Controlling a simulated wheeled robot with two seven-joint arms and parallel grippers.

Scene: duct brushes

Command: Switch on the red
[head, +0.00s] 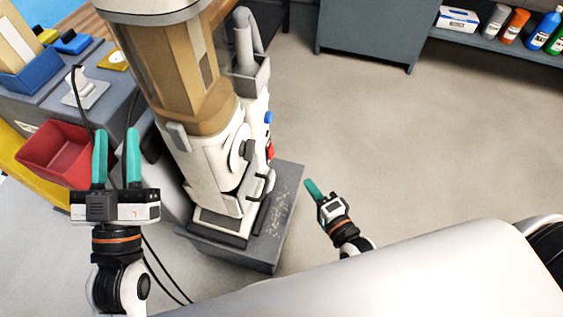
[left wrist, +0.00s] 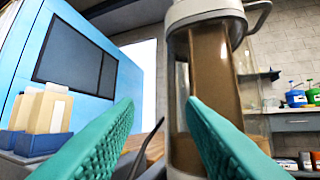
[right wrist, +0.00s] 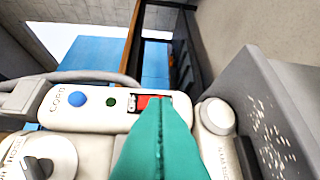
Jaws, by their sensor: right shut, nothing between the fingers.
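A tall white vacuum cleaner (head: 222,165) with a brown see-through bin stands upright on a grey base. On its right side are a red switch (head: 270,151) and a blue button (head: 268,117). In the right wrist view the red switch (right wrist: 150,101) sits in a white panel, beside a small green dot and the blue button (right wrist: 78,98) marked CORD. My right gripper (head: 310,185) is shut and empty, its tip apart from the vacuum in the head view. Its teal fingers hide part of the switch in the wrist view. My left gripper (head: 117,135) is open and empty, left of the vacuum.
A red bin (head: 60,152) and a grey bench (head: 100,85) with blue trays are at the left. A grey cabinet (head: 365,35) and a shelf with bottles (head: 515,28) stand at the back. The floor right of the vacuum is clear.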

